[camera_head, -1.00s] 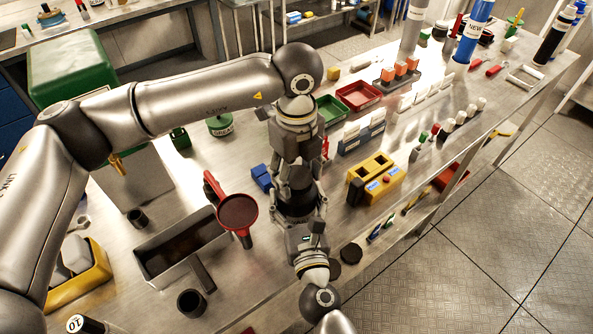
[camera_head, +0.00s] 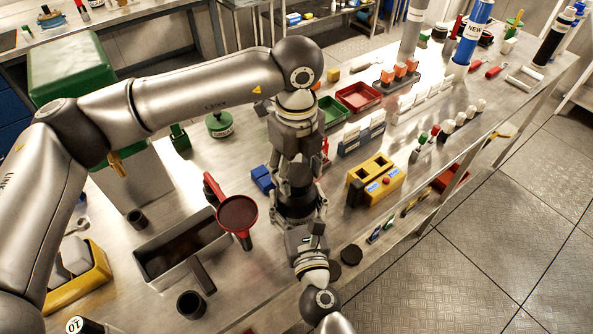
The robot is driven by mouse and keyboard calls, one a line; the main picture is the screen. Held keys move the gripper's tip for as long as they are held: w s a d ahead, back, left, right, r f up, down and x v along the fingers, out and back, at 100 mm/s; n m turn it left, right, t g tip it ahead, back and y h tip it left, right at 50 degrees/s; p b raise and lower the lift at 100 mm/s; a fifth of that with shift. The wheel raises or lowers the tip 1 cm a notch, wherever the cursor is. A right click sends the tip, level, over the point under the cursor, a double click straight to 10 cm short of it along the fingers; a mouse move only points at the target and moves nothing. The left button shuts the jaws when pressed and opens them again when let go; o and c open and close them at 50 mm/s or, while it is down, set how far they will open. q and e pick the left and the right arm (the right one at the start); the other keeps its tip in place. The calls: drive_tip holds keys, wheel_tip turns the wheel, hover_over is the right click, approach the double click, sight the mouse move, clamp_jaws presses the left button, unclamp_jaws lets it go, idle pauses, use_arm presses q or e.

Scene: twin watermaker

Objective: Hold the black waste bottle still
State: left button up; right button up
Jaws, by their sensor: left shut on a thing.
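The black waste bottle (camera_head: 298,186) is a dark, round shape at the middle of the bench, mostly hidden by my two grippers. My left gripper (camera_head: 293,174) comes down from above and is shut on its upper part. My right gripper (camera_head: 300,208) comes in from the bottom of the picture, with its fingers close around the lower part of the dark shape. I cannot tell whether the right fingers touch it or how far they are closed.
A red-rimmed funnel (camera_head: 238,214) and a grey open trough (camera_head: 165,262) lie to the left. Blue blocks (camera_head: 262,179) stand close by. A yellow block (camera_head: 376,178) is to the right. Black discs (camera_head: 350,254) lie near the bench's front edge.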

sight(297, 174)
use_arm(q)
drive_tip(key=shift+r, duration=0.5)
drive_tip(key=shift+r, duration=2)
use_arm(e)
drive_tip(key=o, duration=2.1)
drive_tip(key=shift+c, duration=0.2)
drive_tip(key=shift+s, duration=0.15)
